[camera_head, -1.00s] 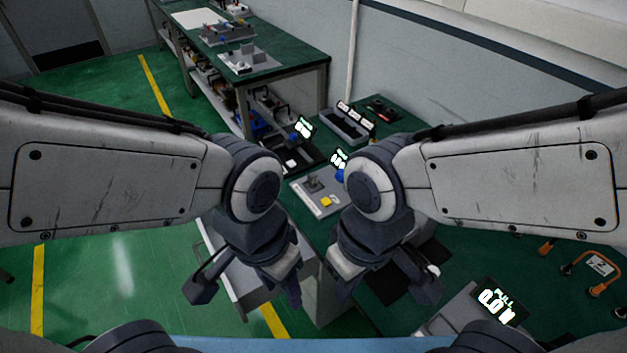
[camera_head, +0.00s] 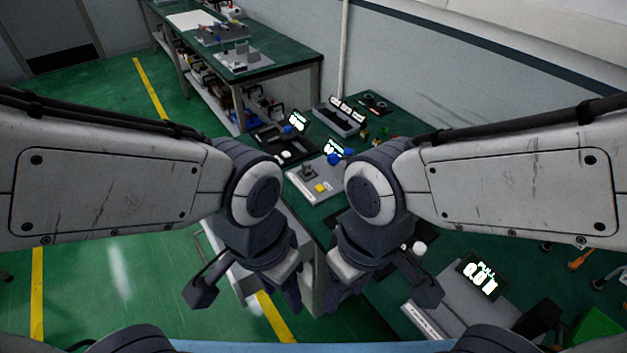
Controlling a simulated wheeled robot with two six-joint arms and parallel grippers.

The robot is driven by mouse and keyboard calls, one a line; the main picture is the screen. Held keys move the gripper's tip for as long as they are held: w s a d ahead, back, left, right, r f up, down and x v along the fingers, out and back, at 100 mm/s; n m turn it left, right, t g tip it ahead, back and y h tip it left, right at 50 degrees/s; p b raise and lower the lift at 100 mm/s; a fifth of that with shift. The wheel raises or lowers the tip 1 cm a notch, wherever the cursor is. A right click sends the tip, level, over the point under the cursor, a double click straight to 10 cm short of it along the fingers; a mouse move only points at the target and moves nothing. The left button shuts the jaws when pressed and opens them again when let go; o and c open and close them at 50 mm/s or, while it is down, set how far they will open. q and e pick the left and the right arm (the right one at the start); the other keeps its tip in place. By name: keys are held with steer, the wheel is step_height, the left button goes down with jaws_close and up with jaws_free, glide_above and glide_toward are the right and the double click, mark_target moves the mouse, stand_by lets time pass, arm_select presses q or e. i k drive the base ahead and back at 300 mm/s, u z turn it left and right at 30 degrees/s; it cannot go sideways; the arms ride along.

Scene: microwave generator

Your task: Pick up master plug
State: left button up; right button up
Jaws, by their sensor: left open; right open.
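I cannot make out the master plug for certain; the fittings on the near green bench (camera_head: 460,232) are small and partly behind my arms. My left gripper (camera_head: 246,294) is open and empty, pointing down left of the bench's front edge. My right gripper (camera_head: 381,296) is open and empty, pointing down by the front edge. A white round knob (camera_head: 420,248) shows just behind that gripper.
A grey plate (camera_head: 312,176) with a yellow pad and a lit display stands further along the bench. A black tray (camera_head: 272,143) and a slotted grey box (camera_head: 339,118) are beyond. Orange-handled items (camera_head: 580,258) lie at right. Another bench (camera_head: 262,66) stands at the back left. The green floor (camera_head: 120,290) at left is clear.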

mark_target(307, 166)
steer(key=u, duration=0.05)
steer(key=k, duration=1.05)
steer(key=u, duration=0.75)
steer(key=i, duration=0.65)
steer(key=u, duration=0.65)
steer(key=i, duration=0.7)
steer(key=z, duration=0.6)
steer(key=i, duration=0.8)
steer(key=z, duration=0.7)
